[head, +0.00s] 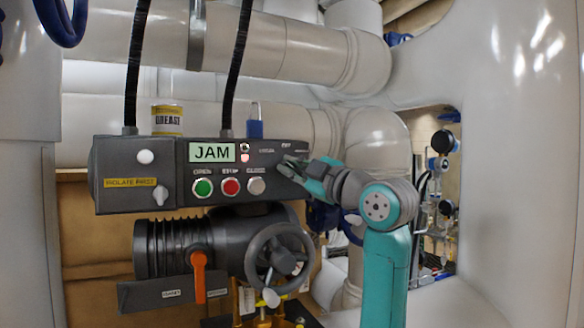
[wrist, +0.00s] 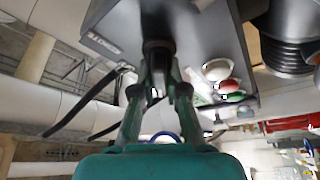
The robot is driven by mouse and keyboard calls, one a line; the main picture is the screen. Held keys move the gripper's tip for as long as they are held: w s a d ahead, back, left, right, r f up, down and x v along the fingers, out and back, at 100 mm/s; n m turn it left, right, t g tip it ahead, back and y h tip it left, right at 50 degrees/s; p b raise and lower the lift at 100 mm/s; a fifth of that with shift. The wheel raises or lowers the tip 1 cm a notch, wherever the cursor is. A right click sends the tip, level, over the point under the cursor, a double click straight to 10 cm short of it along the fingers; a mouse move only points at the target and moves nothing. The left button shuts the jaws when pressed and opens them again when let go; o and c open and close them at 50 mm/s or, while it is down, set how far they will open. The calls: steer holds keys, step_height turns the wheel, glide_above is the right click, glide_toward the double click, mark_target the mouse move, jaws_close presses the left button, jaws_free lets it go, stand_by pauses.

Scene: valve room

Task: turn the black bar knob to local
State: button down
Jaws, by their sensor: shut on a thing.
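The grey actuator control box (head: 220,185) stands in the middle of the head view, its display (head: 212,152) reading JAM. My gripper (head: 294,166) reaches in from the right to the right end of the box's front. In the wrist view my gripper (wrist: 160,78) has its two fingers on either side of the black bar knob (wrist: 158,47), shut on it. In the head view the knob is mostly hidden by my fingers. Small white labels lie around it, too small to read surely, so I cannot tell its setting.
Green (head: 203,188), red (head: 231,187) and white (head: 256,186) buttons sit left of my gripper. A handwheel (head: 279,255) and an orange lever (head: 199,275) are below. Large pipes lie behind.

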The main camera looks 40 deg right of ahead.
steer(key=shift+d+f+n, duration=0.1)
steer(key=shift+n, duration=0.5)
steer(key=c, duration=1.2)
jaws_free()
steer(key=shift+w, duration=0.1)
steer(key=v, duration=1.2)
steer(key=shift+d, duration=0.15)
